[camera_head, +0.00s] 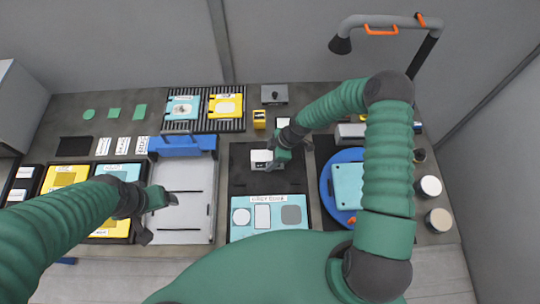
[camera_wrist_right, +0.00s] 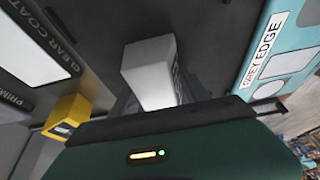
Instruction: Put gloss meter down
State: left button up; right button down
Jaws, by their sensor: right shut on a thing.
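The gloss meter is most likely the small pale grey box (camera_head: 261,156) over the dark mat (camera_head: 241,178) in the middle of the bench. My right gripper (camera_head: 275,160) is shut on it from the right. In the right wrist view the box (camera_wrist_right: 152,70) stands up from between my fingers, which are mostly hidden. I cannot tell whether its base touches the mat. My left gripper (camera_head: 161,217) is open and empty over the light grey tray (camera_head: 183,190).
A light blue "GREY EDGE" board (camera_head: 269,230) lies in front of the dark mat. A small yellow device (camera_head: 259,119) stands behind it. A blue round turntable (camera_head: 326,180) with a light blue panel (camera_head: 347,186) is to the right. Cans (camera_head: 429,186) line the right edge.

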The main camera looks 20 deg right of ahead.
jog(key=shift+a, duration=0.15)
jog(key=c, duration=0.5)
grip_release()
pick_arm(q)
jog(key=shift+a, duration=0.15)
pick_arm(e)
jog(key=shift+d, duration=0.25)
jog(key=b+v, duration=0.3)
jog(key=v, duration=0.8)
jog(key=shift+s+r, duration=0.1)
jog(key=shift+r, duration=0.15)
jog(key=s+r+m+t+h, duration=0.2)
jog(key=s+r+m+h, duration=0.2)
jog(key=s+r+m, duration=0.9)
pick_arm(q)
jog(key=s+b+x, duration=0.2)
jog(key=b+x, duration=0.5)
jog(key=x, duration=0.3)
jog(key=shift+s+a+f, duration=0.15)
jog(key=shift+a+f, duration=0.05)
jog(key=shift+f, duration=0.05)
pick_arm(e)
jog(key=shift+m+g, duration=0.3)
jog(key=shift+m, duration=0.6)
jog(key=f, duration=1)
jog(key=shift+s+a+f, duration=0.1)
jog(key=shift+s+a, duration=0.05)
jog(key=shift+s, duration=0.1)
